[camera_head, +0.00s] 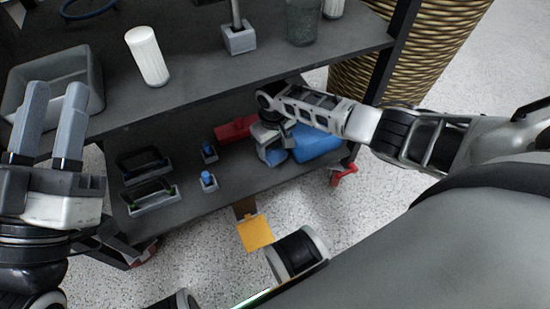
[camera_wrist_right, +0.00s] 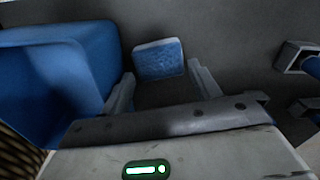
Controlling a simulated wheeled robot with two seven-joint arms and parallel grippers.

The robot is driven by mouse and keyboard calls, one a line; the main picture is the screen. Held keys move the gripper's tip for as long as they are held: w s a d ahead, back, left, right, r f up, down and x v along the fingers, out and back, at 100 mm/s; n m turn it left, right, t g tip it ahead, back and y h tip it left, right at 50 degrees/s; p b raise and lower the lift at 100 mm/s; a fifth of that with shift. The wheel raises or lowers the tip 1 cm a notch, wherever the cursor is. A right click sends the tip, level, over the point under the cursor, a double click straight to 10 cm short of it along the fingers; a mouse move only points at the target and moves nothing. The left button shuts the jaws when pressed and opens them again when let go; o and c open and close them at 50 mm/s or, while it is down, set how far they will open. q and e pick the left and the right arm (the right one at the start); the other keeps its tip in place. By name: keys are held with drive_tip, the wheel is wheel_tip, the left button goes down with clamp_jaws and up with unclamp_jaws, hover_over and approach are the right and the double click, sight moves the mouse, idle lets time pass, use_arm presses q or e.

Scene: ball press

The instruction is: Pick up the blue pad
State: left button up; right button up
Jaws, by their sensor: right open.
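The blue pad (camera_wrist_right: 159,59) is a small, textured blue piece with a pale edge, on the dark lower shelf. In the right wrist view it shows beyond and between the tips of my open right gripper (camera_wrist_right: 162,80), with no visible contact. In the head view my right gripper (camera_head: 268,143) is low over the shelf, and a blue patch shows beside its fingers; the gripper hides part of that area. My left gripper (camera_head: 57,90) is raised at the left, with its fingers apart and nothing between them.
A blue bin (camera_wrist_right: 60,75) stands close on the left in the wrist view; the head view shows it right of the gripper (camera_head: 318,140). A red object (camera_head: 236,129), small blue-topped items (camera_head: 208,179) and tool holders (camera_head: 150,195) share the shelf. The upper shelf (camera_head: 200,75) overhangs it.

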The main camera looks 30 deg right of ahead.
wheel_tip(320, 180, down, 2)
drive_tip(key=shift+f+b, duration=0.15)
drive_tip(key=shift+b, duration=0.3)
use_arm(q)
drive_tip(key=r+m+h, duration=0.1)
drive_tip(key=m, duration=0.1)
drive_tip(key=s+r+m+h, duration=0.1)
drive_tip(key=h, duration=0.1)
drive_tip(key=shift+d+r+m, duration=0.15)
drive_tip(key=shift+r+m, duration=0.15)
drive_tip(key=shift+m, duration=0.1)
use_arm(e)
drive_tip(key=c, duration=0.6)
